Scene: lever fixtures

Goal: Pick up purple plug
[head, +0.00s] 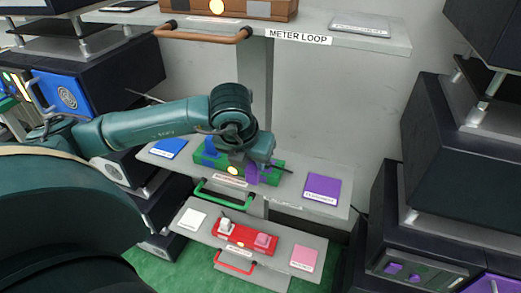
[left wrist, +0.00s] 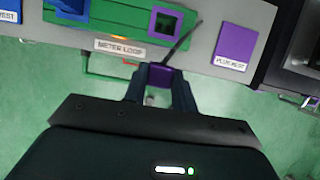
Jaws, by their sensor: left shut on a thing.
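My left gripper (head: 250,160) reaches in from the left over the green block (left wrist: 105,20) on the middle shelf. In the left wrist view, its fingers (left wrist: 160,88) are closed around the purple plug (left wrist: 160,75). Most of the plug is hidden between the fingers. The purple plug also shows under the gripper in the head view (head: 252,174). A purple square frame (left wrist: 166,23) sits on the green block, apart from the plug in the left wrist picture. My right gripper is not in view.
A purple pad (head: 322,188) lies right of the green block, and a blue pad (head: 168,147) lies left. A thin dark rod (left wrist: 185,38) stands near the plug. A lower shelf holds a red block (head: 246,235) with two plugs. Dark cabinets (head: 460,150) stand at right.

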